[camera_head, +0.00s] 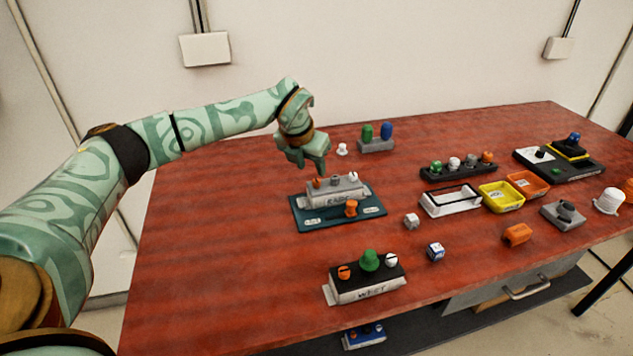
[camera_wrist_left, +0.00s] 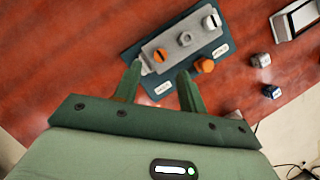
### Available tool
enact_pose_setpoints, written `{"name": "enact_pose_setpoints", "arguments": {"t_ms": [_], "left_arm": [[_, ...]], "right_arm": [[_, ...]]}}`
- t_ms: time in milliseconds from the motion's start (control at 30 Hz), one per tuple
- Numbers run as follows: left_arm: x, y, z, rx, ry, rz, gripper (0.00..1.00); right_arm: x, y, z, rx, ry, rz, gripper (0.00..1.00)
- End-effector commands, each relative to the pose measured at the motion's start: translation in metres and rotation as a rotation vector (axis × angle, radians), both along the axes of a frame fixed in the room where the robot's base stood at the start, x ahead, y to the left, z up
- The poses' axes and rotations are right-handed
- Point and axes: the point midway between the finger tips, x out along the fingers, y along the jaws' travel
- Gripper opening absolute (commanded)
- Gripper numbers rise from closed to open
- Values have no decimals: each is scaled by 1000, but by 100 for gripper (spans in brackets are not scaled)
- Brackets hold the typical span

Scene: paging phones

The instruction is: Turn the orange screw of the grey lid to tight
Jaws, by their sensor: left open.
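The grey lid (camera_head: 345,188) sits on a dark teal mat with paper labels, near the left middle of the table. Its orange screw (camera_head: 318,182) is at the left end, with a grey knob in the middle and a white screw (camera_head: 353,178) at the right end. In the left wrist view the orange screw (camera_wrist_left: 159,56) shows a slot and lies just beyond the fingertips. My left gripper (camera_head: 310,169) is open and empty, above the left end of the lid, fingers pointing down. My right gripper is not in view.
An orange knob (camera_head: 351,209) stands on the mat in front of the lid. A dark-topped box (camera_head: 366,286) with a green knob is nearer the front edge. A stand (camera_head: 376,146) with green and blue pegs is behind. Trays and small parts fill the right side.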

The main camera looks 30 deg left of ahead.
Motion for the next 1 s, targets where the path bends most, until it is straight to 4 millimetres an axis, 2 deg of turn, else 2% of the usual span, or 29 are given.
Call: {"name": "enact_pose_setpoints", "arguments": {"t_ms": [33, 233, 400, 667, 700, 833, 1000], "left_arm": [[4, 0, -16, 0, 4, 0, 41], [18, 1, -47, -1, 2, 0, 41], [23, 2, -55, -1, 0, 0, 41], [23, 2, -55, 0, -1, -1, 41], [23, 2, -55, 0, -1, -1, 36], [23, 2, -55, 0, -1, -1, 0], [23, 2, -55, -1, -1, -3, 0]], "right_arm": [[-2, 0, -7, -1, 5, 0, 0], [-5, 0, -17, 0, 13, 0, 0], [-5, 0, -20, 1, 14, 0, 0], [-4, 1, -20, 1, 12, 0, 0], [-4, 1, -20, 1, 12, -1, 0], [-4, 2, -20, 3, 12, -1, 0], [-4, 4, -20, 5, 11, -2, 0]]}}
